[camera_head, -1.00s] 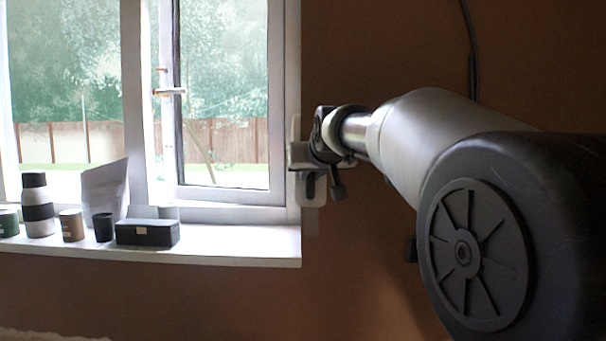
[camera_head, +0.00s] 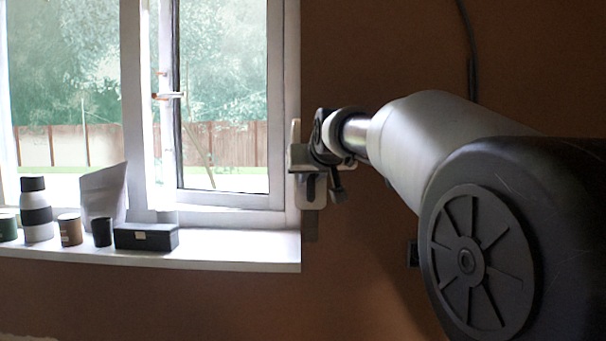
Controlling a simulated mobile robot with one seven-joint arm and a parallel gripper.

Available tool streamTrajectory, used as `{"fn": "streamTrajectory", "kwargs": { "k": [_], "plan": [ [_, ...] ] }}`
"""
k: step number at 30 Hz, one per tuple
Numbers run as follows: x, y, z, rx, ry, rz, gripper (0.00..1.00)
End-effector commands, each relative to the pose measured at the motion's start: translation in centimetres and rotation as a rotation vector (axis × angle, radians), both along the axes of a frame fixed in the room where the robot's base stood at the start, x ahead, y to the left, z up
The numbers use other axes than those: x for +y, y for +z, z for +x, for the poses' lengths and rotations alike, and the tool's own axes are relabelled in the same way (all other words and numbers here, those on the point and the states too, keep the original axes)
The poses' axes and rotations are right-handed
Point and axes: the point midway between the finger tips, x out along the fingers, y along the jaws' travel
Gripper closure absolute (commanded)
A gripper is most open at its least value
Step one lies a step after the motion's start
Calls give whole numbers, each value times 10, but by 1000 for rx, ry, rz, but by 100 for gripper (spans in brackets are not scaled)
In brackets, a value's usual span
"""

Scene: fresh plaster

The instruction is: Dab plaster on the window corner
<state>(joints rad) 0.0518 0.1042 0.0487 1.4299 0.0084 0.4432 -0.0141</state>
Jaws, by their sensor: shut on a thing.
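The window (camera_head: 222,200) fills the left of the view, with a pale frame. Its lower right corner (camera_head: 290,238) meets the sill and the brown wall. My gripper (camera_head: 308,180) is beside the frame's right edge, just above this corner. It is shut on a pale, flat tool (camera_head: 296,132), whose narrow upper part shows above the jaws. The rest of the tool is mostly hidden by the gripper, and I cannot tell whether it touches the wall. No plaster can be made out on it.
The sill (camera_head: 215,256) holds a black box (camera_head: 146,238), a dark cup (camera_head: 102,232), a brown tin (camera_head: 70,230), a banded bottle (camera_head: 36,210) and a pale bag (camera_head: 104,195). A cable (camera_head: 470,50) hangs on the wall at upper right. The wall below the sill is clear.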

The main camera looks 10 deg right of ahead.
Motion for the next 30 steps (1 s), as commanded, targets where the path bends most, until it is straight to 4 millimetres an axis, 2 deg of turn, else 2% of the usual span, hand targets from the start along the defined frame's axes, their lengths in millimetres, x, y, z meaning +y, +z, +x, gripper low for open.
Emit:
{"fn": "streamTrajectory", "kwargs": {
  "k": [1, 8, 18, 26, 30],
  "plan": [
    [0, -7, 0, -2, 0, 0, 100],
    [0, -12, 0, -1, 0, 0, 100],
    [0, -43, 2, 0, 1, 0, 100],
    [-1, -52, 3, 1, 0, 0, 100],
    [-1, -63, 3, 2, 0, 0, 100]
  ]
}}
